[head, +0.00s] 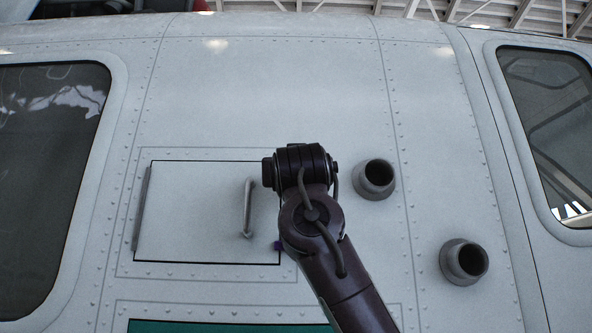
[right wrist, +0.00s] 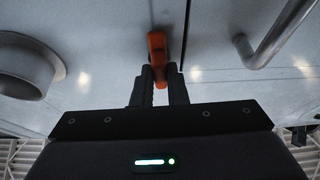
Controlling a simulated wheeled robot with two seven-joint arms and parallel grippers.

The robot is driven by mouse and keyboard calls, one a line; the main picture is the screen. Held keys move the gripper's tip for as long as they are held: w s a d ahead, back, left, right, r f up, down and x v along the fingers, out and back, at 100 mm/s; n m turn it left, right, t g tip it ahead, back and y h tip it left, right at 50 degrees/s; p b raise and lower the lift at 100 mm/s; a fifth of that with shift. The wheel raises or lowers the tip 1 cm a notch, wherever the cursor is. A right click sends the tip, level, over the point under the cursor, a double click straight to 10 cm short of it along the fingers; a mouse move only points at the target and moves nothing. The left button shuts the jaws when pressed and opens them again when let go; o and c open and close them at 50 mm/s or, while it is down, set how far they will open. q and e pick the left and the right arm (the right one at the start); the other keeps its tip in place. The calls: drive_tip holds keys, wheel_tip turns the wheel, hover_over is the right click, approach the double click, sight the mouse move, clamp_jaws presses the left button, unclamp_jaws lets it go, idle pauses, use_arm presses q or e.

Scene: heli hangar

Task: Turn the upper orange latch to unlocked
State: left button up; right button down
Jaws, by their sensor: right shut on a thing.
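The orange latch (right wrist: 157,45) shows in the right wrist view, standing out from the pale panel beside a dark seam. Its long side runs up and down in that view. My right gripper (right wrist: 160,75) is shut on it, with one dark finger on each side of its lower part. In the head view my right arm covers the latch and the gripper's fingers. A white hatch door (head: 195,215) with a grey handle (head: 248,208) lies to the left of the arm. My left gripper is not in view.
Two grey round ports stick out to the right of my arm, an upper one (head: 374,179) and a lower one (head: 464,261). The handle also stands out close by in the right wrist view (right wrist: 272,40). Dark windows flank the riveted hull.

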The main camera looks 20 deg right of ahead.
drive_tip(key=shift+s+r+m, duration=0.15)
drive_tip(key=shift+r+m, duration=0.05)
drive_tip(key=shift+m, duration=0.3)
drive_tip(key=c, duration=1.4)
unclamp_jaws()
drive_tip(key=shift+f, duration=0.1)
drive_tip(key=shift+c, duration=0.2)
drive_tip(key=shift+w, duration=0.25)
drive_tip(key=shift+f, duration=0.1)
drive_tip(key=b+v, duration=0.5)
drive_tip(key=v, duration=0.2)
drive_tip(key=shift+s+b, duration=0.3)
drive_tip(key=shift+s, duration=0.1)
drive_tip(key=shift+a+f, duration=0.1)
drive_tip(key=shift+f, duration=0.05)
